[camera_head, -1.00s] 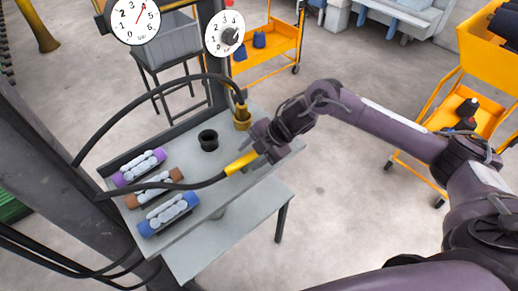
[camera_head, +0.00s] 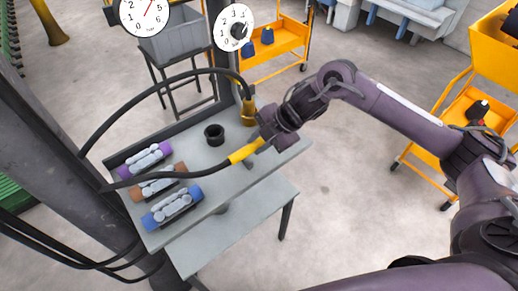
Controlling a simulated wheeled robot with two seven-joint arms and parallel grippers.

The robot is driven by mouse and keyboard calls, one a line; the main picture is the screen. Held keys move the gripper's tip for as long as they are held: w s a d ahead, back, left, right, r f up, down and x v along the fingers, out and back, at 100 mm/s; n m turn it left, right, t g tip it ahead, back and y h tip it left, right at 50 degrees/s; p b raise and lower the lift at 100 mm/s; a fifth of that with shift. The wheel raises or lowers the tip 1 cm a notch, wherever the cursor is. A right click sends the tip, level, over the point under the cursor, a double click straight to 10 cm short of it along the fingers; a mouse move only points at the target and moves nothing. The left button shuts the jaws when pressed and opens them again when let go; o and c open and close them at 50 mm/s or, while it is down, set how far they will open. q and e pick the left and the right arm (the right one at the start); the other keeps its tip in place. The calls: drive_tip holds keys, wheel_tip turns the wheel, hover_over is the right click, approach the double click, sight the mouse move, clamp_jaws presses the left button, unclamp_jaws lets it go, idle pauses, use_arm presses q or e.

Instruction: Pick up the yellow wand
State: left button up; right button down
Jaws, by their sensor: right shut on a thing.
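The yellow wand (camera_head: 246,151) is at the end of a black hose, over the right part of the grey table (camera_head: 225,183). My right gripper (camera_head: 262,142) is shut on its right end. The hose runs from the wand's left end across the table to the left. The fingertips are small and partly hidden by the wrist. My left gripper is not in view.
A black cup (camera_head: 214,134) stands behind the wand. Purple, brown and blue bobbin racks (camera_head: 172,204) lie on the table's left. Two round dials (camera_head: 233,27) hang above the back. Orange carts (camera_head: 272,46) stand behind and at right.

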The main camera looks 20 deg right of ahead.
wheel_tip(320, 180, up, 8)
drive_tip(key=shift+w+b, duration=0.1)
drive_tip(key=shift+b, duration=0.65)
wheel_tip(320, 180, up, 8)
wheel_tip(320, 180, up, 11)
drive_tip(key=p, duration=1)
hover_over(258, 144)
drive_tip(key=s+d, duration=0.2)
drive_tip(key=s, duration=0.3)
drive_tip(key=shift+a+f, duration=0.1)
drive_tip(key=shift+f, duration=0.05)
